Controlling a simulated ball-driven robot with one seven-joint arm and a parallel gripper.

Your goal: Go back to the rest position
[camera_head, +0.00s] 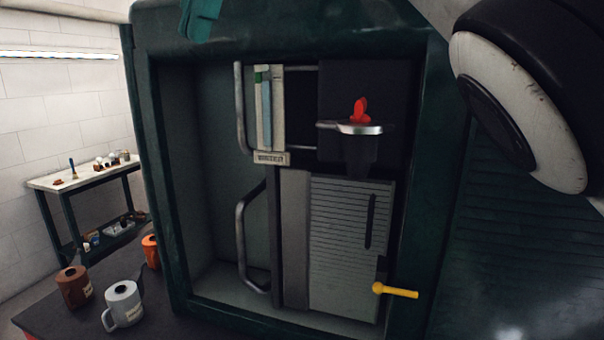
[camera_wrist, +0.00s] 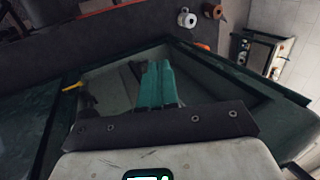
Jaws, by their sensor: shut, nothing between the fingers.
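My gripper (camera_wrist: 156,68) shows in the wrist view as two teal fingers held together, with nothing between them. In the head view its teal fingers (camera_head: 200,18) show at the top edge, in front of the upper frame of the dark green cabinet (camera_head: 292,27). The gripper's body is out of the head view. A white and black link of my arm fills the upper right of the head view. I cannot tell whether the fingers touch the cabinet.
The open cabinet holds a grey ribbed unit (camera_head: 345,250), a yellow lever (camera_head: 400,291), a red knob (camera_head: 360,110) and metal handles. Grey (camera_head: 122,304), brown (camera_head: 72,286) and orange (camera_head: 151,252) mugs stand on a dark surface at left. A workbench (camera_head: 85,177) stands behind.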

